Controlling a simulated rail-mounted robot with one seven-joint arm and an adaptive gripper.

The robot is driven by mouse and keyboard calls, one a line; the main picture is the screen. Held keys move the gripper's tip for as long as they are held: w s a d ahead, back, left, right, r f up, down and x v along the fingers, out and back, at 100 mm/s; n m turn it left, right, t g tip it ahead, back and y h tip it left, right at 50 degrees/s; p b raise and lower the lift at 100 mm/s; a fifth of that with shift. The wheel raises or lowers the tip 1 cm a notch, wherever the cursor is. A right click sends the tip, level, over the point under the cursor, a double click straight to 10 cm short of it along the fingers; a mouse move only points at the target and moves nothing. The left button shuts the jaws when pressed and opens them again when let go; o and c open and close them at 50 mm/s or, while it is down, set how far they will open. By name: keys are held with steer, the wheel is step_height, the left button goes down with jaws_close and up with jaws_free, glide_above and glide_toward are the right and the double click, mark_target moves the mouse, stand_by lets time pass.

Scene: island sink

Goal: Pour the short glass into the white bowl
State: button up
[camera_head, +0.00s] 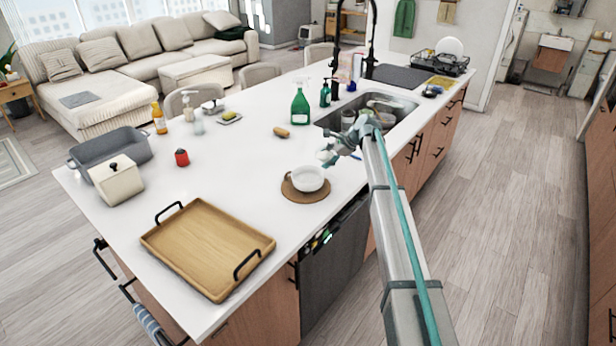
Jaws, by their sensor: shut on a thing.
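The white bowl (308,179) sits upright on a round brown mat (291,193) near the island's front edge. My gripper (331,157) is just above and to the right of the bowl, reaching in from the right. It is shut on a small, pale, clear-looking thing, which I take to be the short glass (323,154). The glass is small and partly hidden by the fingers, so I cannot tell its tilt or what is in it. It appears at the upper right of the bowl's rim.
A wooden tray (205,245) with black handles lies at the front left. A sink (385,108) with dishes is behind my gripper. A green spray bottle (300,107), a brown oval item (281,132) and a red jar (182,158) stand around. The counter left of the bowl is clear.

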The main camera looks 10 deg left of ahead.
steer(key=shift+s+a+r+n+t+h+b, duration=0.2)
steer(key=shift+r+n+t+h+b, duration=0.15)
steer(key=shift+h, duration=0.25)
steer(key=shift+w+f+t+h+b, duration=0.1)
steer(key=shift+f+t+h+b, duration=0.2)
steer(key=shift+t+h+b, duration=0.25)
stand_by(0.9)
steer(key=shift+r+n+t+h+b, duration=0.7)
steer(key=shift+t+h+b, duration=0.2)
steer(key=shift+h, duration=0.35)
stand_by(1.3)
steer(key=shift+s+a+f+n+t+h+b, duration=0.3)
steer(key=shift+s+a+t+h+b, duration=0.25)
steer(key=shift+a+b, duration=0.25)
stand_by(0.3)
steer(key=shift+s+a+r+t+h+b, duration=0.1)
steer(key=shift+s+t+h+b, duration=0.1)
steer(key=shift+t+h+b, duration=0.35)
